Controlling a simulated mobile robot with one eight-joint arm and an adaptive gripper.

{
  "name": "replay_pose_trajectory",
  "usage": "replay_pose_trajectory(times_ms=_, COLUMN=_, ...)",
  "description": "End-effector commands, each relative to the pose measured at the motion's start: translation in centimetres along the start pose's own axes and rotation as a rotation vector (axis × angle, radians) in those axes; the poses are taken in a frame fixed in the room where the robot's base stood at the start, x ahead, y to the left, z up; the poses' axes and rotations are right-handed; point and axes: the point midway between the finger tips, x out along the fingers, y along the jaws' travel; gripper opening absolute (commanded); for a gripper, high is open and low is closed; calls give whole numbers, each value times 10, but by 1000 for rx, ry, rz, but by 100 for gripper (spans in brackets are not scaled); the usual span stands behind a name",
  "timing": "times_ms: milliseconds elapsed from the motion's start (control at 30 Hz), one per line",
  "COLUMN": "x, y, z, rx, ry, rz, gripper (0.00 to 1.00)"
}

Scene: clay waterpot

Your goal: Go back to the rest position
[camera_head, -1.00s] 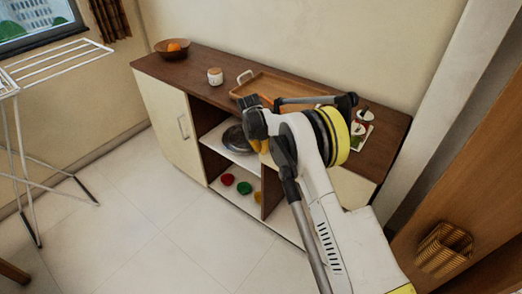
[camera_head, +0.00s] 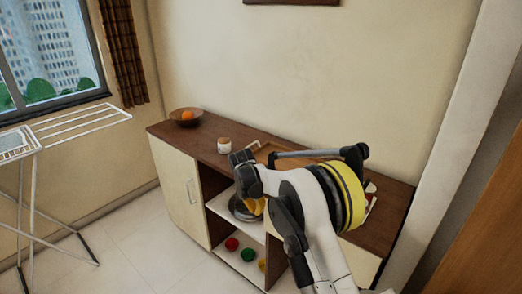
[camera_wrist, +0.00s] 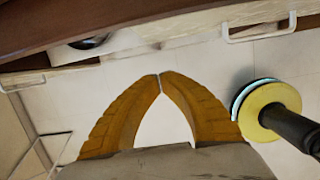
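My gripper (camera_wrist: 160,76) has its two yellow fingers meeting at the tips in the wrist view, with nothing between them. In the head view, my arm is folded in front of the sideboard (camera_head: 180,200), and only a bit of the yellow fingers shows below the dark wrist. In the wrist view, the gripper is over pale floor tiles, apart from the wooden edge and white handles of the furniture at the top. No clay pot is seen in either view. My arm hides part of the sideboard's right side.
A drying rack (camera_head: 35,150) stands at left. Floor between is clear.

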Motion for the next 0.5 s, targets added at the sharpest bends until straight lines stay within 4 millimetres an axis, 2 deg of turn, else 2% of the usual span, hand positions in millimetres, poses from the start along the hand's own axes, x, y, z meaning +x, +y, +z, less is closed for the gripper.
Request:
replay_pose_trajectory(times_ms=67, x=-14, y=-7, z=6, rx=49, ry=-1, rz=9, gripper=0)
replay_pose_trajectory(times_ms=167, x=-48, y=-26, z=18, rx=183, ry=-3, rz=32, gripper=0)
replay_pose_trajectory(times_ms=333, x=-125, y=-80, z=36, rx=533, ry=3, rz=97, gripper=0)
replay_pose_trajectory(times_ms=500, x=-190, y=-146, z=37, rx=898, ry=26, rz=166, gripper=0)
